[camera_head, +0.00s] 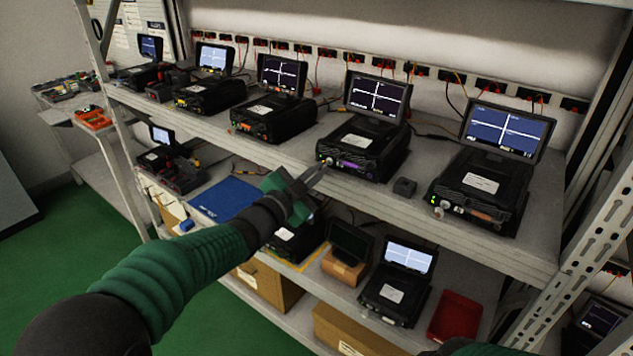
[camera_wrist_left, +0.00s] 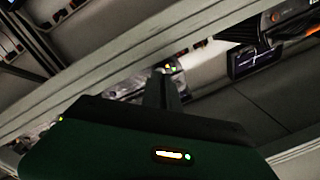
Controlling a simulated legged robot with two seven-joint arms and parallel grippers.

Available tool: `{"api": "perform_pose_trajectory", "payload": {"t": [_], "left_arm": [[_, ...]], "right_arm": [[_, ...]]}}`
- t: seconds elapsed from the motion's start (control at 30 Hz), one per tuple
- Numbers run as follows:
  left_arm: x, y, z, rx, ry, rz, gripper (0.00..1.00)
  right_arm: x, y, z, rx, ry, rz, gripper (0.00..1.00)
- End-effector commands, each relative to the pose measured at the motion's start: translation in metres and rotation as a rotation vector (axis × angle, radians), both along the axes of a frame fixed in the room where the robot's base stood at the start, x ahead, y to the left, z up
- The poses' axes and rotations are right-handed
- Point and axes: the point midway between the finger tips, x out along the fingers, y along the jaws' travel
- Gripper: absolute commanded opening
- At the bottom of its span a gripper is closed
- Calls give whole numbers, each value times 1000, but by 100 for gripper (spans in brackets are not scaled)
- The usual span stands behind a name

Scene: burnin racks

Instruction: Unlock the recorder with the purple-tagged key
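The recorder (camera_head: 362,146) with a purple label or tag (camera_head: 353,165) on its front stands on the upper shelf, its screen lit. A small round silver part, perhaps its lock, shows at the front's left end. My left gripper (camera_head: 321,170) reaches up from the left, its fingertips close to that end. In the left wrist view my gripper (camera_wrist_left: 165,78) shows two fingers close together, pointing at a small pale patch with coloured lights. I cannot tell whether they hold a key; no separate key is clear.
Other recorders stand on both sides, including one with an orange label (camera_head: 270,116) and one at right (camera_head: 483,183). A small dark block (camera_head: 404,187) sits between two recorders. The shelf edge (camera_head: 480,248) runs below. A red tray (camera_head: 455,316) lies on the lower shelf.

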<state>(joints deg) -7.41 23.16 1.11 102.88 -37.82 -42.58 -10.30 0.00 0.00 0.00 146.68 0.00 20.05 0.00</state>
Motion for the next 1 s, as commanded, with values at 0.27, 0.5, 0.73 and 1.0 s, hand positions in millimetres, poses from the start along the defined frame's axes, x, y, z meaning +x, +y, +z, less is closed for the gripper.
{"api": "perform_pose_trajectory", "payload": {"t": [0.27, 0.5, 0.73, 1.0], "left_arm": [[-1, -1, -4, 79, -46, -3, 0], [-1, -1, -3, 97, -56, -3, 0], [-1, -1, -4, 97, -55, -3, 0], [-1, -1, -3, 95, -56, -3, 26]], "right_arm": [[0, 0, -12, 0, 0, 0, 36], [0, 0, -13, 0, 0, 0, 36], [0, 0, -13, 0, 0, 0, 36], [0, 0, -13, 0, 0, 0, 36]]}}
